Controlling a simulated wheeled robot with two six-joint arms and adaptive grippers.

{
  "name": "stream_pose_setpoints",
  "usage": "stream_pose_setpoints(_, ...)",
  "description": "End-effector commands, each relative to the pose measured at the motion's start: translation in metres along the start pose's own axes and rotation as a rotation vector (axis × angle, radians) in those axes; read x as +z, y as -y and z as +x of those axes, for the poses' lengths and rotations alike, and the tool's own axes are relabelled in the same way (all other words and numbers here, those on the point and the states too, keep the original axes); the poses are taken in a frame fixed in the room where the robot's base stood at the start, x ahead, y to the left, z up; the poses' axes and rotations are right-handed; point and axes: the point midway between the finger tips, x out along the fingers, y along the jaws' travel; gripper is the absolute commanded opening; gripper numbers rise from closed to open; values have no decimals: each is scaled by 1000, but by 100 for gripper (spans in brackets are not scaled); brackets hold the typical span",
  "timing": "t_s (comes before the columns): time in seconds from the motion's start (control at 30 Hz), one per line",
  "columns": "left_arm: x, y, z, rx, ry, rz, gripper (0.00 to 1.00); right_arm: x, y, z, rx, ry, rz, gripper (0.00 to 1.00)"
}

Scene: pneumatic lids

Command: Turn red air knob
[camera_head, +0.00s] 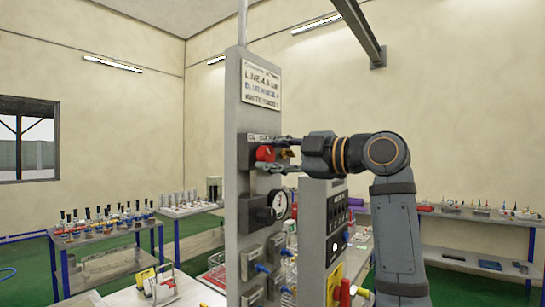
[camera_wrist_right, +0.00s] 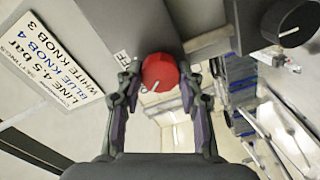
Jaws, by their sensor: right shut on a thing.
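The red air knob (camera_head: 264,153) sits high on the front of an upright grey panel (camera_head: 236,120), under a small label plate. My right gripper (camera_head: 276,154) reaches in from the right, with one finger above the knob and one below. In the right wrist view the red knob (camera_wrist_right: 160,72) lies between the fingertips of the right gripper (camera_wrist_right: 158,84), and a white mark shows on its face. The right gripper is shut on the knob. My left gripper is not in view.
A settings sign (camera_head: 261,85) is above the knob. A round gauge (camera_head: 279,202) and blue-handled valves (camera_head: 262,268) are below it. A grey control box (camera_head: 313,225) stands close on the right. A shelf of bottles (camera_head: 100,228) is at the left.

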Motion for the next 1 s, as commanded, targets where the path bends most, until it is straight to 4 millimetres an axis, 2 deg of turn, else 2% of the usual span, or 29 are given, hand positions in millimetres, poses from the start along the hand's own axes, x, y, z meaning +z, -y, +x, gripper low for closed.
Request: stream_pose_setpoints(1.0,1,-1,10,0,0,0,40,2,1,0,-3,3,951,6)
